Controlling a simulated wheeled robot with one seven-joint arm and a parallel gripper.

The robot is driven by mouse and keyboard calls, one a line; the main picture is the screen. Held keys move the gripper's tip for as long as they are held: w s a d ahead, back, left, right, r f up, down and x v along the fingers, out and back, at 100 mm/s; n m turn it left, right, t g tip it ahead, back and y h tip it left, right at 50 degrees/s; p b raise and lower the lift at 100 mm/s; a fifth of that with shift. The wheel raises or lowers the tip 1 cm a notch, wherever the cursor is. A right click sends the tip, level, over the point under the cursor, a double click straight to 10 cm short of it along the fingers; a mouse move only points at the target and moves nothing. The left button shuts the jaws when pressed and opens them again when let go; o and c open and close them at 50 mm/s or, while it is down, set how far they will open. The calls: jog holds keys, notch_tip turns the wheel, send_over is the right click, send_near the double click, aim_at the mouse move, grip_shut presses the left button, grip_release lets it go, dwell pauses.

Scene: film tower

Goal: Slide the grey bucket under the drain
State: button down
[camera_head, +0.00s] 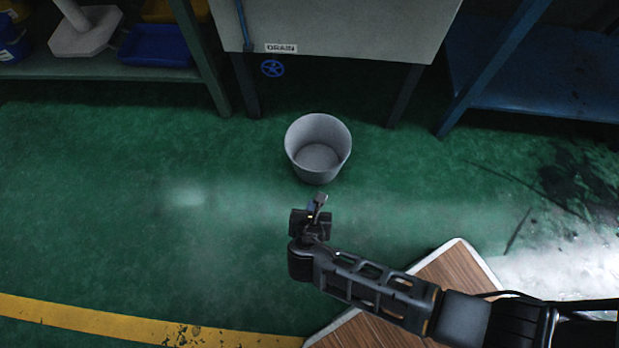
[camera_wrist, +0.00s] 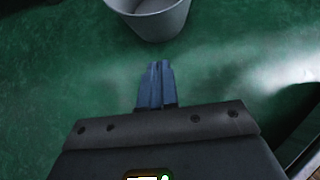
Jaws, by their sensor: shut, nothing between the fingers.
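The grey bucket (camera_head: 318,158) stands upright on the green floor and looks empty. It is in front of the drain tank, to the right of and nearer than the blue valve wheel (camera_head: 272,68) below the DRAIN label (camera_head: 281,48). The drain outlet itself cannot be made out. My gripper (camera_head: 318,203) is shut and empty, just on the near side of the bucket. In the wrist view the shut fingers (camera_wrist: 155,84) point at the near wall of the bucket (camera_wrist: 152,22), with a small gap of floor between.
The grey tank (camera_head: 350,30) stands on dark legs at the back. A shelf (camera_head: 100,72) with a blue bin (camera_head: 158,46) is at left, a blue rack (camera_head: 545,70) at right. A wood-topped surface (camera_head: 455,268) lies beneath my arm. Floor left of the bucket is clear.

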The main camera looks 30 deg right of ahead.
jog(key=b, duration=0.5)
send_near(316, 173)
notch_tip(316, 173, down, 3)
jog(key=shift+w+d+b, duration=0.45)
jog(key=shift+w+d, duration=0.1)
jog(key=shift+w, duration=0.15)
jog(key=shift+w+d+b, duration=0.4)
jog(key=shift+w+d, duration=0.1)
jog(key=shift+w, duration=0.25)
